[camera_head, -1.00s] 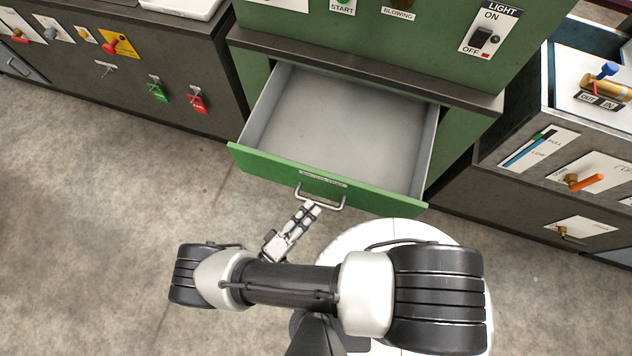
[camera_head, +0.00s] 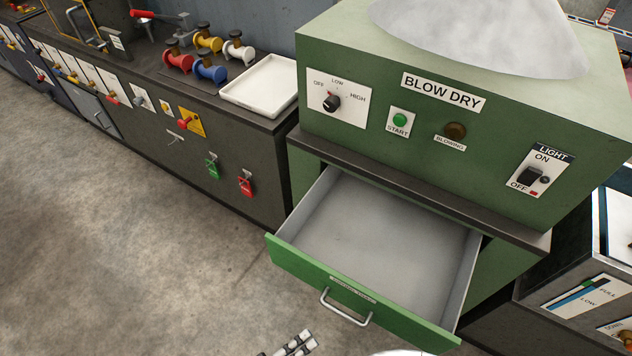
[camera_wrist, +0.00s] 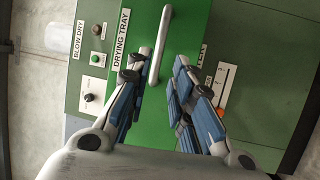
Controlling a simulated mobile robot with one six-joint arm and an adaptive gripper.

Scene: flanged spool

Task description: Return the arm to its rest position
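My gripper (camera_wrist: 161,63) shows in the wrist view with its two blue-padded fingers apart and nothing between them. The green drawer front and its pale bar handle (camera_wrist: 160,46) lie beyond the fingertips. In the head view only the fingertips (camera_head: 298,343) show at the bottom edge, below and left of the drawer handle (camera_head: 343,308) and apart from it.
The green blow dry cabinet (camera_head: 400,145) stands above the drawer. On the bench to the left are several flanged spools, including a blue spool (camera_head: 208,68), and a white tray (camera_head: 262,87). A grey unit (camera_head: 590,290) stands at right. Floor (camera_head: 130,250) at left is clear.

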